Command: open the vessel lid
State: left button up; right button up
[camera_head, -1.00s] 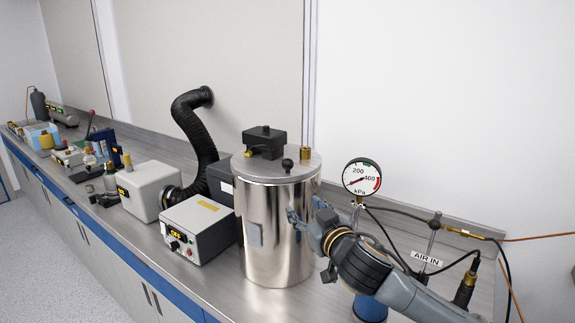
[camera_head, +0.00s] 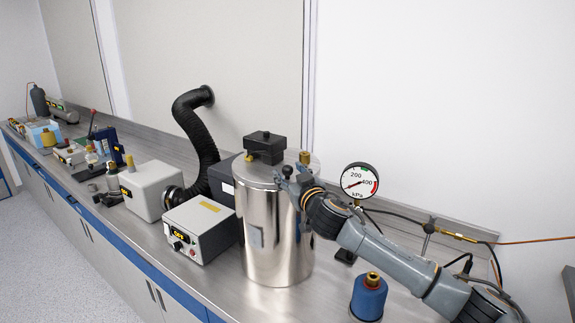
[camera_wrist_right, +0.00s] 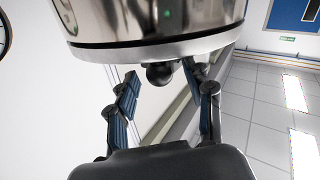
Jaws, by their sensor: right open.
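The steel vessel (camera_head: 262,235) stands upright on the bench. Its lid (camera_head: 258,168) is on top and looks closed, carrying a black box (camera_head: 264,147), a brass fitting (camera_head: 305,157) and a black ball knob (camera_head: 287,171) at the front edge. My right gripper (camera_head: 285,180) is beside the lid's front right rim, close to the knob. In the right wrist view, the knob (camera_wrist_right: 159,74) lies between the two open fingers of my right gripper (camera_wrist_right: 158,80), apart from both pads. My left gripper is not in view.
A pressure gauge (camera_head: 360,181) stands behind my right arm. A blue canister (camera_head: 369,297) sits at the bench front. A grey control box (camera_head: 199,228), a white box (camera_head: 150,190) and a black hose (camera_head: 199,135) crowd the vessel's left side.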

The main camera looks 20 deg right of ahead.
jog(key=shift+w, duration=1.05)
jog(key=shift+c, duration=0.4)
jog(key=shift+f, duration=0.1)
grip_shut()
